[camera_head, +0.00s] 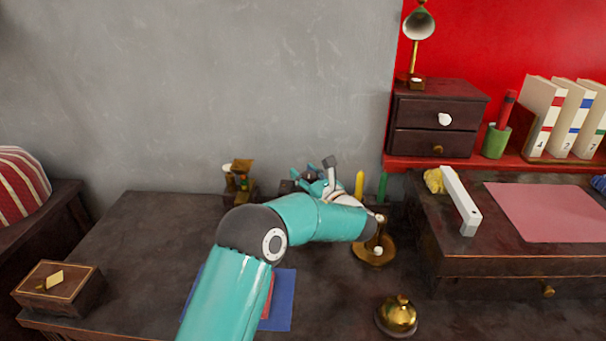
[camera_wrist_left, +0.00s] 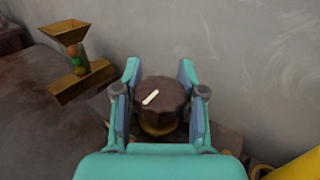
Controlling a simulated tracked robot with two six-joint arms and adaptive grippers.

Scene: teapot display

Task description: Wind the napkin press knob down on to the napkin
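The napkin press knob (camera_wrist_left: 160,102) is dark brown and scalloped, with a white mark on top, in the left wrist view. A brass-coloured part shows just under it. My left gripper (camera_wrist_left: 158,80) has one finger on each side of the knob, and the knob fills the space between the pads. In the head view my left gripper (camera_head: 322,182) is at the back of the table near the wall, partly behind my own arm. The napkin and the rest of the press are hidden. My right gripper is out of view.
A brass hopper with coloured balls (camera_wrist_left: 72,48) stands left of the gripper. Yellow (camera_head: 359,184) and green (camera_head: 382,186) sticks, a brass candle holder (camera_head: 374,254) and a brass bell (camera_head: 397,315) stand to the right. A wooden box (camera_head: 60,291) is front left. The left tabletop is mostly clear.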

